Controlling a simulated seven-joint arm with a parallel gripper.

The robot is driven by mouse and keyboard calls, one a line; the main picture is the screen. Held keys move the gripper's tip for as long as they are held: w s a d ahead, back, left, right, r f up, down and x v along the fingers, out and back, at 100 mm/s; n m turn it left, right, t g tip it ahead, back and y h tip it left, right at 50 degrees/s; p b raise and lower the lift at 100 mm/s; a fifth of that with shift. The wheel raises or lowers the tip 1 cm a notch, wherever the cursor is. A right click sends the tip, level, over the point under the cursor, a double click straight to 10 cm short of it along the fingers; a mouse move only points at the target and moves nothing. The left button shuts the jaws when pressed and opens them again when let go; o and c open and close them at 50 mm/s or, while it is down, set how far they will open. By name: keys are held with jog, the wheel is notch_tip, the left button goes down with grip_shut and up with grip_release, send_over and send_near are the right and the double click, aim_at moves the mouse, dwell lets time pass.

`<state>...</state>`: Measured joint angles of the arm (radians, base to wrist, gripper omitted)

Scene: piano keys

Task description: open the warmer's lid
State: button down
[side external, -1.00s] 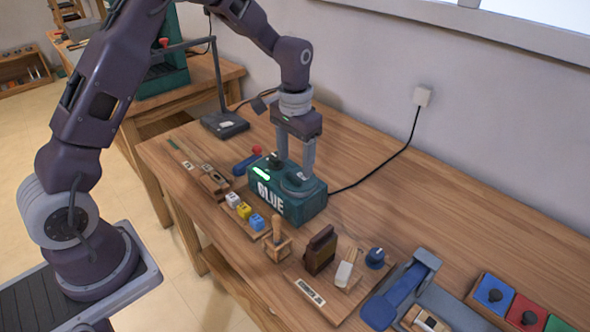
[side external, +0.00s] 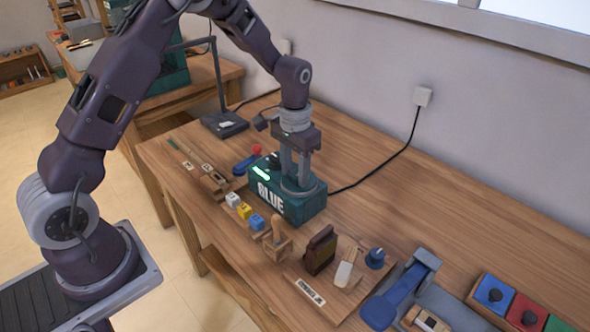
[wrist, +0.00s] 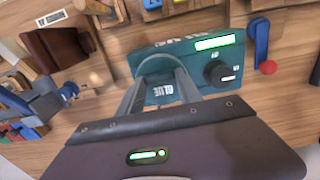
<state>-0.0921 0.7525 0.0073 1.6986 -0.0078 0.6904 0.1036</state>
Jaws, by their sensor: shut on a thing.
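The glue warmer is a teal box (side external: 268,204) with white "GLUE" lettering on its front, upright on the bench. A round grey lid (side external: 313,190) sits on its right part. In the wrist view, the warmer (wrist: 190,52) shows a lit green display, a black knob (wrist: 218,74) and the lid's curved grey edge (wrist: 158,60). My gripper (side external: 294,183) points straight down over the lid with its fingers drawn in. It is shut on the lid's top part, which the fingers mostly hide; the fingers also show in the wrist view (wrist: 158,92).
In front of the warmer stand several coloured blocks (side external: 244,211) and a wooden-handled stamp (side external: 277,240). A red-tipped blue lever (side external: 248,161) lies at its left. A power cord (side external: 385,157) runs behind to the wall. Bench to the right rear is clear.

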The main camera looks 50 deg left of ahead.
jog(key=d, duration=0.7)
jog(key=shift+d, duration=0.3)
jog(key=c, duration=0.8)
grip_release()
notch_tip(320, 180, up, 7)
jog(key=shift+r, duration=0.1)
